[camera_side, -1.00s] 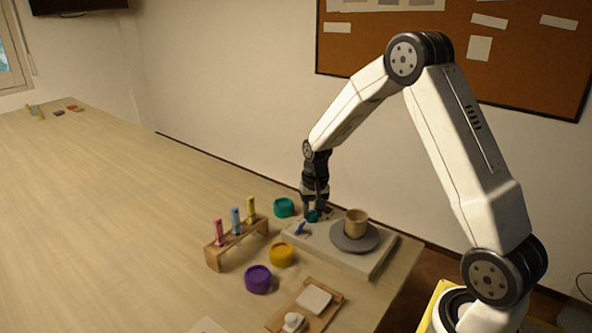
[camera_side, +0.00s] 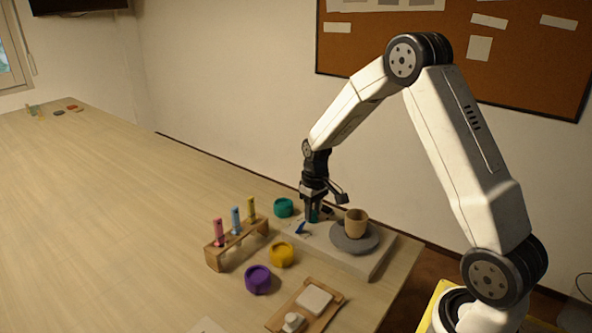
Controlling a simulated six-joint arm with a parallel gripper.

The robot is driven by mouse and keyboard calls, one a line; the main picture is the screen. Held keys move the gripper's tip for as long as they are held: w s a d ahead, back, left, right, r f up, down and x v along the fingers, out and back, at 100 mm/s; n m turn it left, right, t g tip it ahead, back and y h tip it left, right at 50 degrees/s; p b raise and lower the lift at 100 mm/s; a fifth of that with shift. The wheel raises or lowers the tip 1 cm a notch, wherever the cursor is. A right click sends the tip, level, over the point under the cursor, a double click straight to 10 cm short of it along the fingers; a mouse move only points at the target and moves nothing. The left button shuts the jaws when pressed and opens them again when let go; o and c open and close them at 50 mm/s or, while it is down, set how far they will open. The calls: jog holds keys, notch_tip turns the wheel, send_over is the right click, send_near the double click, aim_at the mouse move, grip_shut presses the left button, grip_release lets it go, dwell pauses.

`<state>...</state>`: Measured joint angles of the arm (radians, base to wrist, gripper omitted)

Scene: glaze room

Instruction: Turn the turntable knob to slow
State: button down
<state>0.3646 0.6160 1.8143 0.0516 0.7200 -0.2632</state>
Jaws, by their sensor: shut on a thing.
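The turntable unit is a pale box (camera_side: 367,267) near the table's right end. A grey round turntable disc (camera_side: 369,242) sits on it and carries a tan cup (camera_side: 356,223). My gripper (camera_side: 312,217) points down over the box's far left part and is shut on the small teal knob (camera_side: 315,215). The fingers hide most of the knob, and its setting marks are too small to read. A small blue piece (camera_side: 301,228) lies on the box just left of the gripper.
A wooden rack (camera_side: 238,244) with pink, blue and yellow tubes stands at left. Teal (camera_side: 284,207), yellow (camera_side: 281,254) and purple (camera_side: 258,279) round pots stand near the box. A wooden tray (camera_side: 323,314) with white items lies in front. The table's left side is mostly clear.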

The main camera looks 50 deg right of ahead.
aim_at(314, 212)
jog(key=shift+c, duration=1.9)
grip_release()
jog(key=shift+d+r, duration=0.15)
jog(key=shift+r, duration=3.8)
jog(key=shift+s+a, duration=0.25)
jog(key=shift+a, duration=0.3)
jog(key=s+a+f+n+t, duration=0.1)
jog(key=s+a+f+t, duration=0.1)
jog(key=s+a, duration=1.1)
jog(key=shift+s+a+f+n+t, duration=0.35)
jog(key=shift+a+f, duration=0.15)
jog(key=shift+a, duration=0.35)
